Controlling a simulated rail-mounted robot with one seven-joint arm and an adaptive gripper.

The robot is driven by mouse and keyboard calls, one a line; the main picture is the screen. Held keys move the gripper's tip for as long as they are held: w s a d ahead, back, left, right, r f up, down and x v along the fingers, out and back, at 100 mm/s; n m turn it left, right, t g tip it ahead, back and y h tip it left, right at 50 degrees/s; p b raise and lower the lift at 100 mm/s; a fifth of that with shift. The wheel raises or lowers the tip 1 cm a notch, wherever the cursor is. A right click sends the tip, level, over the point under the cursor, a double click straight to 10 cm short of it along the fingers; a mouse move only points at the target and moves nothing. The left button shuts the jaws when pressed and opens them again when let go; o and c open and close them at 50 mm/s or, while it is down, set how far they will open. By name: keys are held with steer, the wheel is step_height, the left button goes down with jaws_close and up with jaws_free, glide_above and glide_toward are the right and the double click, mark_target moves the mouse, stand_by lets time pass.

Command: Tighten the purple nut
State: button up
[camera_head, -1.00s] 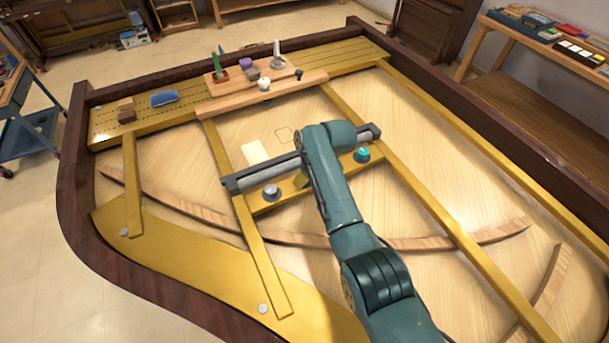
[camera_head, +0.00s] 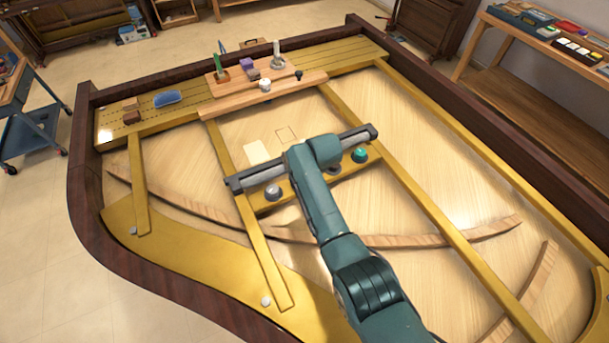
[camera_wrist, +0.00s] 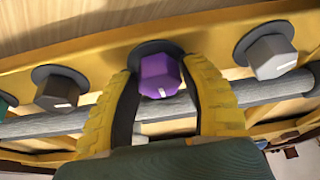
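The purple nut (camera_wrist: 159,75) sits on a dark round washer on the yellow metal bar (camera_wrist: 110,61), in the middle of the wrist view. It has a white mark on its front face. My gripper (camera_wrist: 160,82) has its two yellow ribbed fingers on either side of the nut, with the tips close to its sides. I cannot tell whether they touch or press on it. In the head view, the nut and the fingers are hidden under my arm.
A dark nut (camera_wrist: 58,92) and a light grey nut (camera_wrist: 271,56) flank the purple one. A teal nut (camera_head: 360,155) shows in the head view. A grey rod (camera_wrist: 55,124) runs just below the nuts. A wooden tool block (camera_head: 290,86) stands farther back.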

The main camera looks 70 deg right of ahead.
steer(key=o, duration=0.4)
steer(key=shift+r, duration=0.1)
steer(key=v, duration=1.2)
steer(key=shift+d, duration=0.1)
